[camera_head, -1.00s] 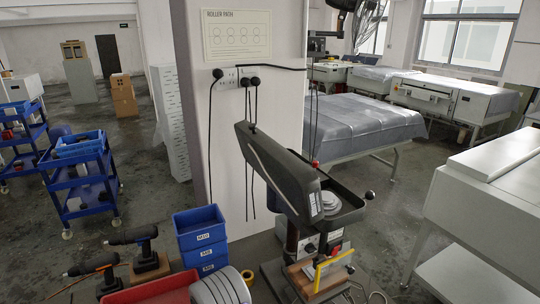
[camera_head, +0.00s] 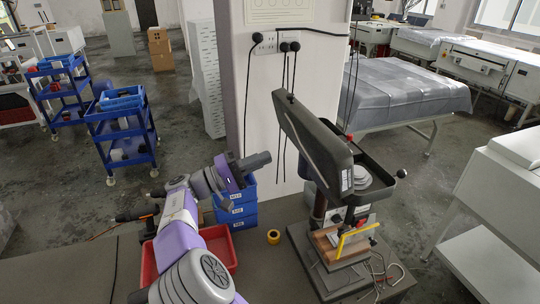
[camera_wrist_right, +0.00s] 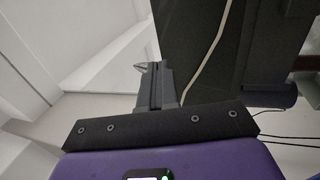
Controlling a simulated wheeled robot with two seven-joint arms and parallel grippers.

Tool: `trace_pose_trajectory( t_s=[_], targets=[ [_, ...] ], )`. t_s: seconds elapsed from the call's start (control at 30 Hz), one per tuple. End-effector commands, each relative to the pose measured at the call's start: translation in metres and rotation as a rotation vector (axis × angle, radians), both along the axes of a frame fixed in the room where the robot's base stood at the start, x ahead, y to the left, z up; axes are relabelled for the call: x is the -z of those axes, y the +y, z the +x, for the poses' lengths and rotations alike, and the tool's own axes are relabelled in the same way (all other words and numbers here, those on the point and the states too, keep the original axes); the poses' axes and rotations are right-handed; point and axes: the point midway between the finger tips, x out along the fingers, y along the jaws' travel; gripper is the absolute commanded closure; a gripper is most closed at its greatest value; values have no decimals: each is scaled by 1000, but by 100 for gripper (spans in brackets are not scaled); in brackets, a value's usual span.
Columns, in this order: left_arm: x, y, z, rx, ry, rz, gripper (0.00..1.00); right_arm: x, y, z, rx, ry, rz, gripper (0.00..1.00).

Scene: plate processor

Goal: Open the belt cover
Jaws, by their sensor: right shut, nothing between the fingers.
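The drill press stands on the workbench in the head view. Its black belt cover (camera_head: 312,135) is tilted up on its left edge, standing raised over the open black belt housing (camera_head: 378,163). A pale stepped pulley (camera_head: 364,181) shows inside the housing. My left gripper is not in view.
Blue bins (camera_head: 238,214), a red tray (camera_head: 149,262) and a yellow tape roll (camera_head: 273,237) are on the workbench (camera_head: 75,276). A white pillar (camera_head: 290,85) with hanging black cables stands behind the press.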

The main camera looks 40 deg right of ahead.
Motion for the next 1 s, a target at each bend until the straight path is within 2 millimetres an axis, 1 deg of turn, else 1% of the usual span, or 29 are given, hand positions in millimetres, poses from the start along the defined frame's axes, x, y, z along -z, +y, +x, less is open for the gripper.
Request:
trace_pose_trajectory(
  t_s=[0.03,0.3,0.5,0.6,0.7,1.0],
  targets=[
    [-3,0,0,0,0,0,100,-3,-10,-4,4,0,2,100],
    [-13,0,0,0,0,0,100,-17,-65,-21,4,2,5,100],
    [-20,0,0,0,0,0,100,-25,-95,-30,2,2,6,100],
    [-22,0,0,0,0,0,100,-26,-104,-33,1,3,5,100],
    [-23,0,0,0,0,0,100,-27,-109,-34,0,4,5,100],
    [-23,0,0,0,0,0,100,-27,-111,-35,0,3,5,100]
  ],
)
